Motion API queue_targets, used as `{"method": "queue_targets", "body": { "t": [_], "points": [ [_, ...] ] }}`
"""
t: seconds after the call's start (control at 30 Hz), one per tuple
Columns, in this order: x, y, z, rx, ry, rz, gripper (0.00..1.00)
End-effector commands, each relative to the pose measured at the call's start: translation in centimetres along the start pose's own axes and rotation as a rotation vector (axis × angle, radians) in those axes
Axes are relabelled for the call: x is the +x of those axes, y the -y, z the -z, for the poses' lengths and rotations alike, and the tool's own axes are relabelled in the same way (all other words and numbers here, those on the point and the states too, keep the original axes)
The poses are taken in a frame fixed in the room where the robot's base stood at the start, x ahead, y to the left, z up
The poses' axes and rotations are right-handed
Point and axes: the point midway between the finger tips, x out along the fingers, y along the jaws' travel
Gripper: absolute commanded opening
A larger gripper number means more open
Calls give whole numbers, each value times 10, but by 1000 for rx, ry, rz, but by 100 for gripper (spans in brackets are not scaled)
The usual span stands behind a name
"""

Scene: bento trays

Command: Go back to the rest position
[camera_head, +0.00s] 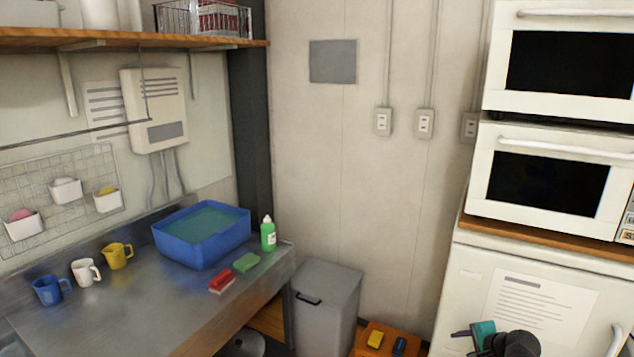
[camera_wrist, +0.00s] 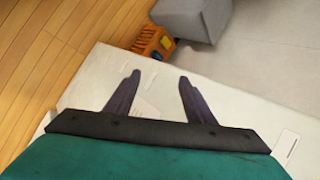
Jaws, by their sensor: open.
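My gripper (camera_wrist: 158,77) is open in the wrist view, its two dark fingers spread apart with nothing between them. Behind the fingers is a white surface that looks like the front of the white fridge (camera_head: 463,290). In the head view my gripper (camera_head: 462,333) shows at the bottom right as a teal and dark shape in front of that fridge. It is well away from the steel counter (camera_head: 170,315). Most of my arm is outside the head view.
On the counter are a blue water basin (camera_head: 200,255), a green bottle (camera_head: 268,236), several mugs, a red sponge (camera_head: 221,280) and a green sponge (camera_head: 246,263). A grey bin (camera_head: 327,300) and an orange crate (camera_head: 405,333) stand between counter and fridge. White ovens (camera_head: 548,127) sit on the fridge.

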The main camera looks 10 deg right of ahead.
Motion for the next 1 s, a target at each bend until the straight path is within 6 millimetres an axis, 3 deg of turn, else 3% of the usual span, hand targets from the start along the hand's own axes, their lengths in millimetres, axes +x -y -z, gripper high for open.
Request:
{"method": "queue_targets", "body": {
  "t": [0.03, 0.2, 0.5, 0.73, 1.0],
  "points": [
    [16, -14, -18, -38, 28, -38, 49],
    [57, -59, -70, -175, 111, -159, 49],
    [106, -149, -159, -431, 271, -363, 49],
    [124, -225, -217, -636, 403, -513, 49],
    [126, -316, -272, -883, 566, -684, 49]
  ]
}}
